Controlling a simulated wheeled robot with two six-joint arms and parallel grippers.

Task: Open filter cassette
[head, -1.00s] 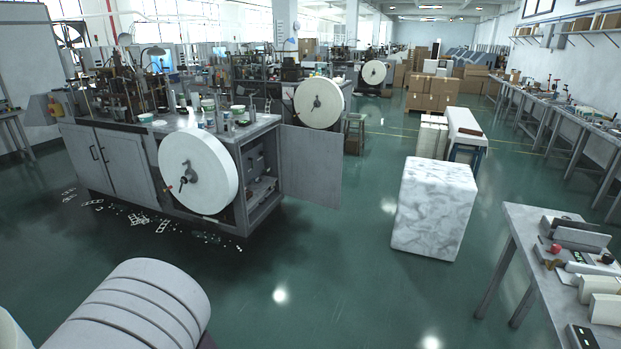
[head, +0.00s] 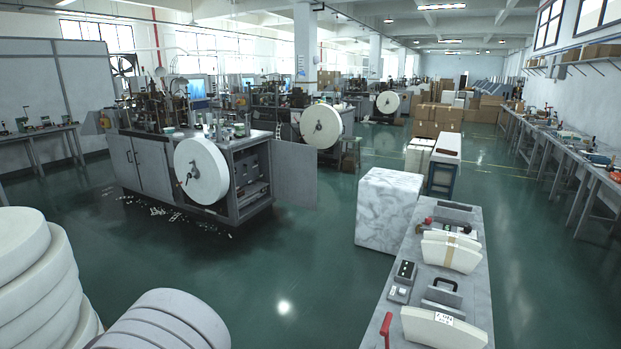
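I cannot pick out a filter cassette for certain in the head view. A cup-forming machine (head: 150,165) stands at the left with a large white paper reel (head: 201,172) on its front. The grey cabinet door (head: 295,174) at its right end stands open, showing dark parts inside. Neither of my grippers is in view.
A grey worktable (head: 466,287) at the right carries white paper stacks (head: 452,252), a small black control box (head: 405,271) and a red-handled tool (head: 386,326). A wrapped block (head: 388,210) stands beyond it. Stacked rolls (head: 40,275) fill the lower left. Green floor (head: 300,260) between is clear.

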